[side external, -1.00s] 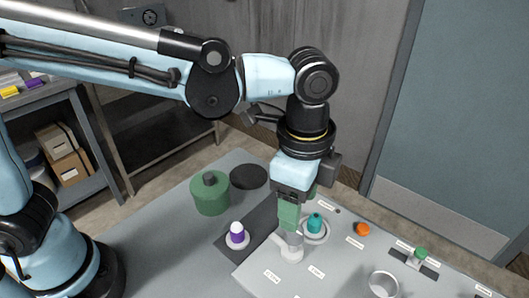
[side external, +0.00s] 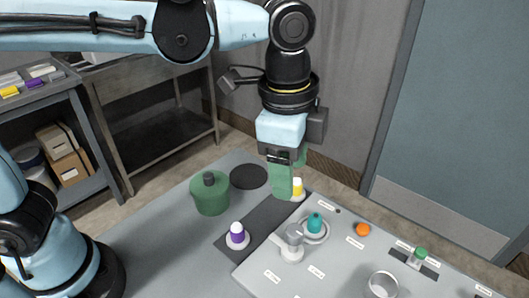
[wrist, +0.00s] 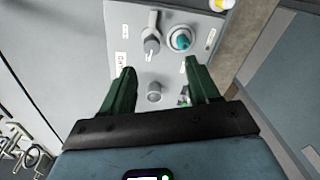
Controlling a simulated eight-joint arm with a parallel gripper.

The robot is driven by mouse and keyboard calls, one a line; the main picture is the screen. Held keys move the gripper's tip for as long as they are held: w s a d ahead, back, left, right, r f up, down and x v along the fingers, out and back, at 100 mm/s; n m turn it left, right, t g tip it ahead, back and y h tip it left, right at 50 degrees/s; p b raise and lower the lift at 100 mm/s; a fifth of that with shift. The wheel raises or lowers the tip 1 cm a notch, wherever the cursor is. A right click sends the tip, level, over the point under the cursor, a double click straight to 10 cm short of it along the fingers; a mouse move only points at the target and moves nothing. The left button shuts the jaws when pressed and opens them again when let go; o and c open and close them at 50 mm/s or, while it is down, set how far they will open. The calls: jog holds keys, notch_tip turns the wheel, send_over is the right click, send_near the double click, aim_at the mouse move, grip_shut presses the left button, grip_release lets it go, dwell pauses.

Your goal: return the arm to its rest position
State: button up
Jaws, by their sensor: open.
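My gripper (side external: 287,180) has green fingers and hangs pointing down above the table, near the panel's back left corner. In the wrist view my gripper (wrist: 160,88) has its two fingers apart with nothing between them. The fingers are clear of the panel (side external: 330,262). A grey lever knob (side external: 291,243) and a teal knob (side external: 314,223) on a round base stand on the panel below and in front of the gripper. Both knobs also show in the wrist view, the grey one (wrist: 152,46) left of the teal one (wrist: 182,40).
A purple-topped piece (side external: 237,231) and a yellow-topped piece (side external: 297,187) stand by a dark strip (side external: 262,222). A green canister (side external: 210,194) stands left. An orange button (side external: 363,230), a green-topped switch (side external: 420,254) and a metal cup (side external: 382,285) are on the panel. Air above the table is free.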

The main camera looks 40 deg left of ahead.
jog(key=s+a+f+n+t, duration=0.1)
jog(key=a+f+n+t, duration=0.1)
jog(key=a+n, duration=0.5)
jog(key=s+a+f+n+t, duration=0.1)
jog(key=a+f+n+t, duration=0.2)
jog(key=a+n, duration=0.4)
jog(key=a+t, duration=0.1)
jog(key=a, duration=0.6)
jog(key=shift+a+f, duration=0.35)
jog(key=shift+a, duration=0.05)
